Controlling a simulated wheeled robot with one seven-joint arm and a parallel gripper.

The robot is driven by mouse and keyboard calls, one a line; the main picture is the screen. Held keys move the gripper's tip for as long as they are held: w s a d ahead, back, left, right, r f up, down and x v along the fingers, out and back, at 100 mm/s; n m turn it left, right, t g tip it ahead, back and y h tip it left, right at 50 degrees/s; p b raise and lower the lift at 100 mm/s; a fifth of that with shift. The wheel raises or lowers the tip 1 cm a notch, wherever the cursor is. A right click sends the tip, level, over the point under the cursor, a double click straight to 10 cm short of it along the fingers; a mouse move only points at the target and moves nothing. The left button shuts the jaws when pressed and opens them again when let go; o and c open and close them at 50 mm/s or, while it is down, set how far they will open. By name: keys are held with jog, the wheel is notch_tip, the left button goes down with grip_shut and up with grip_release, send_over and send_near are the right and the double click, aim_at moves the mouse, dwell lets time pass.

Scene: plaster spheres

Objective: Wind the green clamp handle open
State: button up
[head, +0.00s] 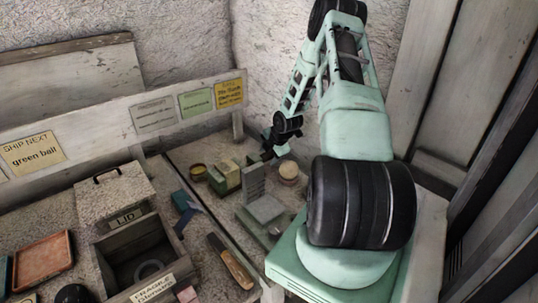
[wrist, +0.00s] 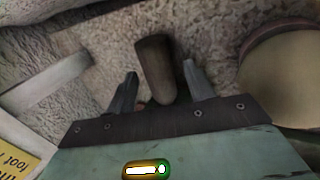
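In the wrist view my gripper (wrist: 160,92) is open, with its two dark fingers standing apart. A dark brown, rounded peg (wrist: 155,68), which looks like a clamp handle grip, stands between the fingers. Gaps show on both sides of it, and its lower end is hidden behind my gripper's body. In the head view my gripper (head: 268,154) is small and dark, at the back of the bench. A green block with a pale face (head: 226,177), possibly the green clamp, is just left of and below it. The handle cannot be made out there.
A pale round-topped thing (head: 288,170) stands close right of my gripper; a large round form (wrist: 290,75) fills the wrist view's right side. A grey stepped block (head: 262,207), a yellow-rimmed tin (head: 198,171) and an open wooden box (head: 117,249) stand nearby. The back wall is close.

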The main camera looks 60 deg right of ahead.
jog(key=v, duration=1.7)
jog(key=shift+r, duration=0.3)
jog(key=shift+w+d, duration=0.1)
jog(key=r+g+y+p, duration=0.1)
jog(key=g+p, duration=0.2)
jog(key=g, duration=0.1)
send_over(270, 157)
jog(key=w+g, duration=0.1)
jog(key=shift+y, duration=0.4)
jog(key=f+p, duration=0.1)
jog(key=f, duration=0.4)
jog(key=f+p, duration=0.2)
jog(key=f, duration=0.4)
jog(key=f+p, duration=0.2)
jog(key=f, duration=0.3)
jog(key=shift+w+d+f, duration=0.25)
jog(key=shift+w+d, duration=0.05)
jog(key=c, duration=1)
